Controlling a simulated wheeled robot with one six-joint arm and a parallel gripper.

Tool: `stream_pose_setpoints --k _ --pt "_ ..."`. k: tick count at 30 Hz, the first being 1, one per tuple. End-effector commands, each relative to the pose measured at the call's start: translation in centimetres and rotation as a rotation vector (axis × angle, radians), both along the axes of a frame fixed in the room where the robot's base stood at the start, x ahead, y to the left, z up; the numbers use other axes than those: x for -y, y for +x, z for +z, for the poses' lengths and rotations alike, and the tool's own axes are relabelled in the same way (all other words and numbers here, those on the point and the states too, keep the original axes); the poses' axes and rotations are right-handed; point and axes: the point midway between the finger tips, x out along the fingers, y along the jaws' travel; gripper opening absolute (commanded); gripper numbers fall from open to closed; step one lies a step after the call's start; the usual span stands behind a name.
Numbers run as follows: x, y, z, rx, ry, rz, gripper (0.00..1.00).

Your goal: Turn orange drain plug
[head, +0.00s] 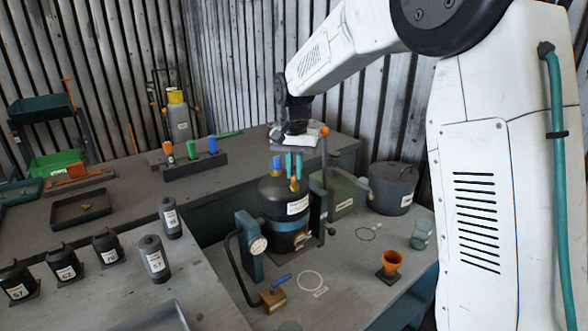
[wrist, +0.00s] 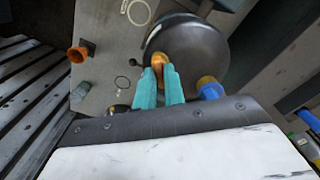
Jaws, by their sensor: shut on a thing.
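The orange drain plug (wrist: 159,58) stands on the rounded top of the black housing in the wrist view, where it looks amber. In the head view a small bit of it (head: 294,187) shows below the fingertips. My gripper (wrist: 160,72) has two teal fingers closed around the plug from either side. In the head view my gripper (head: 293,176) points down onto the housing's top. The fingers hide part of the plug. The black housing (head: 270,190) stands upright on the bench, with a blue band and a white label.
A blue fitting (head: 277,163) stands close left of the fingers. An orange-topped post (head: 323,131) rises close right. A gauge (head: 258,245) and a blue-handled valve (head: 272,297) are in front. An orange funnel (head: 391,262) and a glass jar (head: 421,234) stand right.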

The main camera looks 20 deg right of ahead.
Motion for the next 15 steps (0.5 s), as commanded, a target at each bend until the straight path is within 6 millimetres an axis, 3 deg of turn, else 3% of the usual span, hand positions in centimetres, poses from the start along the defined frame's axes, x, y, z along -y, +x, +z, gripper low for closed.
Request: stream_pose_setpoints --k 15 --pt "-0.01 0.04 0.09 0.002 0.0 0.488 0.0"
